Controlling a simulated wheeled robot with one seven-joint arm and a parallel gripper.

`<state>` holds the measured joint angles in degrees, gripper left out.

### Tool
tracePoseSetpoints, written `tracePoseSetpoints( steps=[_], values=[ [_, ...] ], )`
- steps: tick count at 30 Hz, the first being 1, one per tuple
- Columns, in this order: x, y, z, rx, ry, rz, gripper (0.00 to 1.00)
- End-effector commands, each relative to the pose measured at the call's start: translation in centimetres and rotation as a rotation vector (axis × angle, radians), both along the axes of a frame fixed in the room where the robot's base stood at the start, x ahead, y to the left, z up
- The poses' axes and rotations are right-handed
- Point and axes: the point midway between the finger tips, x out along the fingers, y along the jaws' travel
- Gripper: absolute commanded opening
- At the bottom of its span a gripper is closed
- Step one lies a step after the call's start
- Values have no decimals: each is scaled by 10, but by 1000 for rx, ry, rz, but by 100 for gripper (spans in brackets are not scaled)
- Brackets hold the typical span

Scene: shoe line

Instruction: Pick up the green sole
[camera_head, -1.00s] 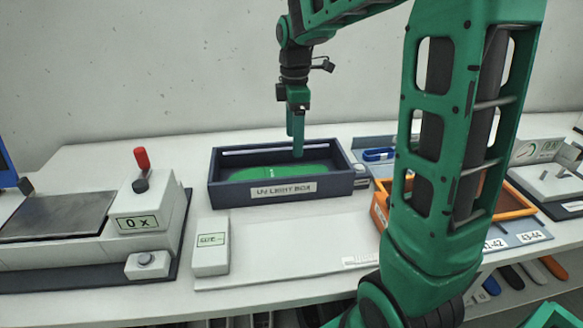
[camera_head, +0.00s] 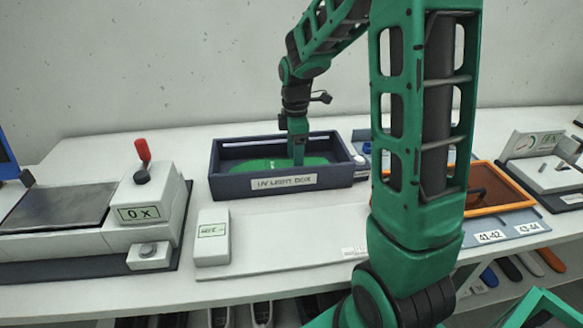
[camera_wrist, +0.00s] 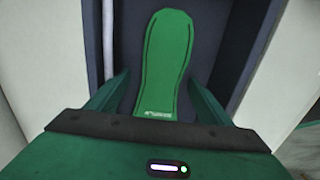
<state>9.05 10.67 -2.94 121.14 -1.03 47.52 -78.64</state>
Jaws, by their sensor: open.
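The green sole (camera_head: 265,164) lies flat in the dark blue box labelled UV LIGHT BOX (camera_head: 230,187). In the wrist view the sole (camera_wrist: 166,60) points away from me, with small print on its near end. My gripper (camera_head: 298,160) reaches down into the box near the sole's right end. In the wrist view my gripper (camera_wrist: 160,88) is open, with one finger on each side of the sole's near end. Gaps show between the fingers and the sole. The fingertips' exact height over the sole cannot be told.
The box walls (camera_wrist: 95,45) stand close around my fingers. A press-like machine with a red-knobbed lever (camera_head: 143,150) stands at the left. A small white box (camera_head: 212,237) sits in front. An orange tray (camera_head: 500,207) is at the right, partly behind my arm.

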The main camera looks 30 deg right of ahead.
Motion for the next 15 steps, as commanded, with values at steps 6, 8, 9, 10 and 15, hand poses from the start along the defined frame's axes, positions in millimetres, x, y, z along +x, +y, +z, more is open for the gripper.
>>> tracePoseSetpoints(
  steps=[6,8,9,10,15],
  values=[
    [0,0,-3,0,0,1,74],
    [0,0,-3,0,0,1,74],
    [0,0,-3,0,0,1,64],
    [0,0,-3,0,0,1,57],
    [0,1,-3,0,-1,1,23]
  ],
)
